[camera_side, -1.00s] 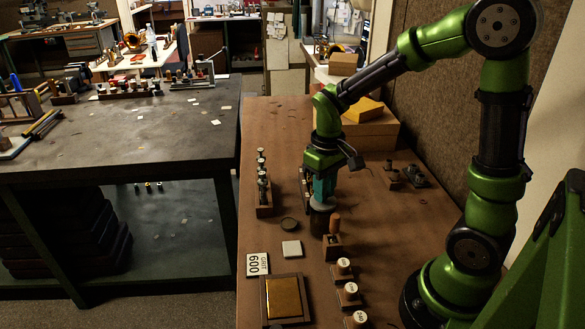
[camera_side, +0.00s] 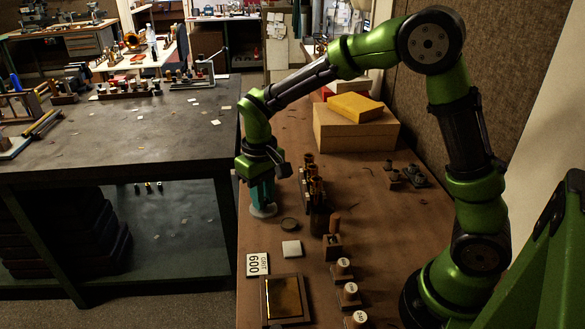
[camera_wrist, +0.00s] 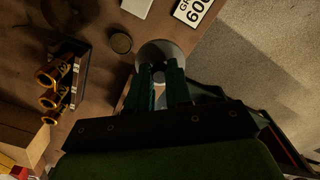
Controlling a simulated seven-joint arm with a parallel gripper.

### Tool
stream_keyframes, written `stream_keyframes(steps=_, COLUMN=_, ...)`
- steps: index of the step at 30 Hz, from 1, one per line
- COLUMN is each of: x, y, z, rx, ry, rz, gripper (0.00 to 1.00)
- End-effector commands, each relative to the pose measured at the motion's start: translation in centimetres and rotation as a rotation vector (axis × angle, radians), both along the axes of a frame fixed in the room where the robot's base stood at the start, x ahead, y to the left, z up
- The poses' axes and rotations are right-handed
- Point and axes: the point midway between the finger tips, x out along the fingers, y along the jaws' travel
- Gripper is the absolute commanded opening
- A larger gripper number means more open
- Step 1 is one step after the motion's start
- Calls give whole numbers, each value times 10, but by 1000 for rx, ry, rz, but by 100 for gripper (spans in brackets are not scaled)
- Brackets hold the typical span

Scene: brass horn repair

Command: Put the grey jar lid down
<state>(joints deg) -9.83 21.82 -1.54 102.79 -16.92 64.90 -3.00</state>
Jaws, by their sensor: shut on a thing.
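My gripper (camera_side: 263,201) is shut on the grey jar lid (camera_side: 263,211), a pale round disc at the left edge of the brown bench. In the wrist view the lid (camera_wrist: 158,49) shows at the tips of my gripper (camera_wrist: 161,72). It looks low over the bench, but I cannot tell whether it touches the wood.
A small dark round dish (camera_side: 290,224) lies just right of the lid. A white square (camera_side: 291,249), a "GRIT 600" card (camera_side: 257,264) and a framed amber plate (camera_side: 285,298) are nearer. Cardboard boxes (camera_side: 355,130) are at the back.

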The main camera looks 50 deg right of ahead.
Motion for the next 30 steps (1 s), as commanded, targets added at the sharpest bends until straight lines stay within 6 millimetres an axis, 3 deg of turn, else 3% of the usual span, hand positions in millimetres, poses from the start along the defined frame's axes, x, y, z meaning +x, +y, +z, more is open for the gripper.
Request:
stream_keyframes(steps=2, x=5, y=0, z=-4, rx=-1, ry=2, rz=-25, gripper=0)
stream_keyframes(steps=9, x=5, y=-1, z=-47, rx=-2, ry=4, rz=-42, gripper=0)
stream_keyframes(steps=21, x=5, y=-1, z=-94, rx=-1, ry=3, rz=-43, gripper=0)
stream_keyframes(steps=30, x=5, y=-1, z=-97, rx=0, ry=0, rz=-42, gripper=0)
